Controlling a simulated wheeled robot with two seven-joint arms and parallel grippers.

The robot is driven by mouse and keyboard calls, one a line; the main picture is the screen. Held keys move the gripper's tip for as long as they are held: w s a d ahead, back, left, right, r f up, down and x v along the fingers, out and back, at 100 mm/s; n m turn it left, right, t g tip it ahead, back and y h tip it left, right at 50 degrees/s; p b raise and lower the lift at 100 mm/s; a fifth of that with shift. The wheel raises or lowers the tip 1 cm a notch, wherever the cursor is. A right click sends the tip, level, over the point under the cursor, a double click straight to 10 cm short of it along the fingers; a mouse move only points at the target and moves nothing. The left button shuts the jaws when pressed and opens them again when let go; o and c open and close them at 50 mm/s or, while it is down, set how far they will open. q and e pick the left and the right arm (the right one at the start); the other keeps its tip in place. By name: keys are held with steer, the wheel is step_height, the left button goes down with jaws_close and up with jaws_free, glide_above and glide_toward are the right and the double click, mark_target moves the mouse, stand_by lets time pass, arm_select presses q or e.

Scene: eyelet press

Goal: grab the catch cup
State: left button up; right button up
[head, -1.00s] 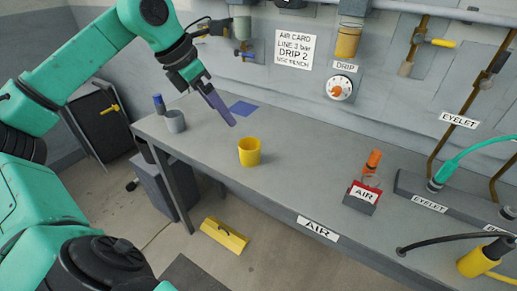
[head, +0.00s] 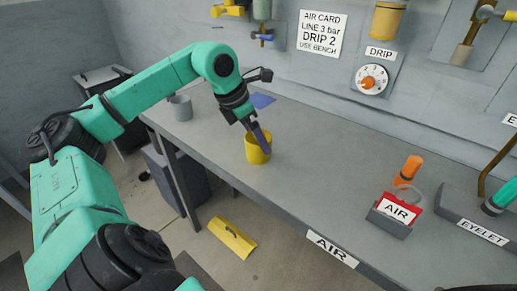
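A yellow cup (head: 252,154), which I take to be the catch cup, stands upright on the grey bench near its front edge. My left gripper (head: 264,143) reaches down to it from above, with its bluish fingers overlapping the cup's rim. Only one finger shows clearly, so I cannot tell whether it is inside or in front of the cup, or whether the gripper is open or shut. My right gripper is out of view.
A grey cup (head: 181,108) and a flat blue piece (head: 262,100) are farther back on the bench (head: 310,170). A red AIR tag block (head: 398,212) and an orange-topped item (head: 409,168) stand to the right. The bench middle is clear.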

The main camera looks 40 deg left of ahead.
arm_select(q)
steer(key=p+x, duration=0.1)
steer(key=x, duration=0.3)
steer(key=shift+w, duration=0.25)
steer(key=shift+w+f, duration=0.1)
steer(key=shift+f, duration=0.15)
steer(key=c, duration=1.2)
steer(key=shift+r, duration=0.1)
